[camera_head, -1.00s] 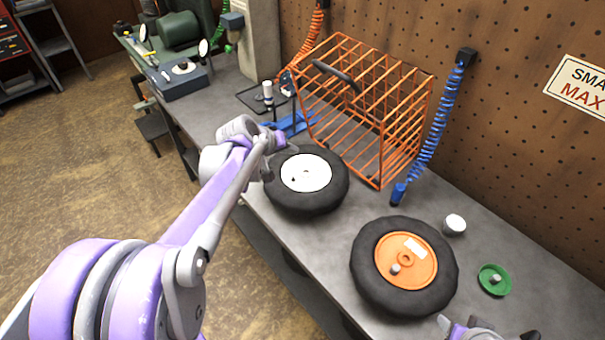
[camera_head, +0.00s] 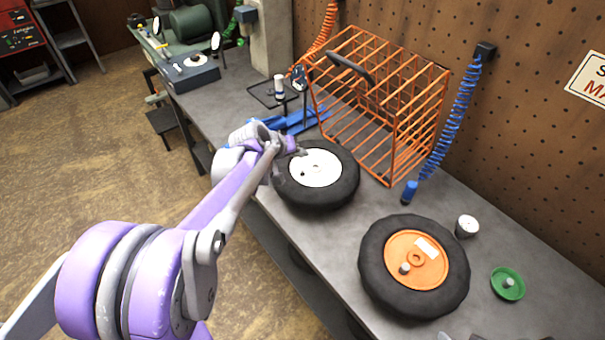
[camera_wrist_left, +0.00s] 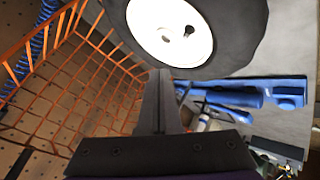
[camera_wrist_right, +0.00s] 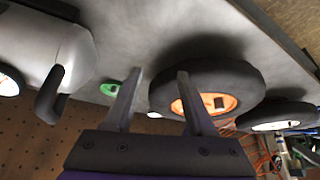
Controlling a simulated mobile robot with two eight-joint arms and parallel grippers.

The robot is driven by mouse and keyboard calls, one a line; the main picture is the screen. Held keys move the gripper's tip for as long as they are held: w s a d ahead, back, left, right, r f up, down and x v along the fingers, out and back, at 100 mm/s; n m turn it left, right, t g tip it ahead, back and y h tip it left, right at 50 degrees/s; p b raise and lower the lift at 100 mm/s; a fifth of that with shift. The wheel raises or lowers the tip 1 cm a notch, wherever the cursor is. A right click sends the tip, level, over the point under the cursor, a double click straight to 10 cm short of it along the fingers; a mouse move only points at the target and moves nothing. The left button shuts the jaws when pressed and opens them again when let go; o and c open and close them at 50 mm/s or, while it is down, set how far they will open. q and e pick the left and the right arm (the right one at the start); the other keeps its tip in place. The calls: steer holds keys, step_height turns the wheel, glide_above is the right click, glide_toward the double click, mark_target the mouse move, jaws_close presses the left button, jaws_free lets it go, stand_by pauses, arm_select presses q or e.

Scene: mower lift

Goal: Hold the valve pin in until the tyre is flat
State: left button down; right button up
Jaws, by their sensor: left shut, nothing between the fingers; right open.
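The black tyre with a white hub (camera_head: 316,168) lies flat on the bench. A small dark valve (camera_head: 303,174) stands on its hub and also shows in the left wrist view (camera_wrist_left: 189,30). My left gripper (camera_head: 300,152) is shut and empty at the tyre's far left edge, its tips apart from the valve. In the left wrist view, the closed fingertips (camera_wrist_left: 162,74) lie just below the tyre edge. The orange-hubbed tyre (camera_head: 374,263) lies nearer on the right. My right gripper (camera_wrist_right: 160,72) is open and empty; the head view barely catches it at the bottom edge.
An orange wire cage (camera_head: 395,150) stands behind the white-hubbed tyre. A blue coiled hose (camera_head: 455,125) hangs beside it. A white-topped cup (camera_head: 466,227) and green dish (camera_head: 508,284) sit right of the orange hub. Blue parts (camera_head: 300,122) lie behind my left gripper.

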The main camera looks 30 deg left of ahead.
arm_select(q)
steer(key=b, duration=0.2)
glide_above(301, 177)
steer(key=shift+s+f, duration=0.1)
steer(key=shift+f, duration=1.95)
arm_select(e)
steer(key=shift+s+f, duration=0.3)
steer(key=shift+f, duration=0.5)
steer(key=shift+s+f, duration=0.3)
steer(key=shift+f, duration=0.45)
arm_select(q)
steer(key=shift+f, duration=0.1)
arm_select(e)
steer(key=shift+f, duration=0.1)
arm_select(q)
steer(key=shift+f, duration=0.3)
arm_select(e)
steer(key=shift+s+f, duration=0.1)
steer(key=shift+f, duration=0.1)
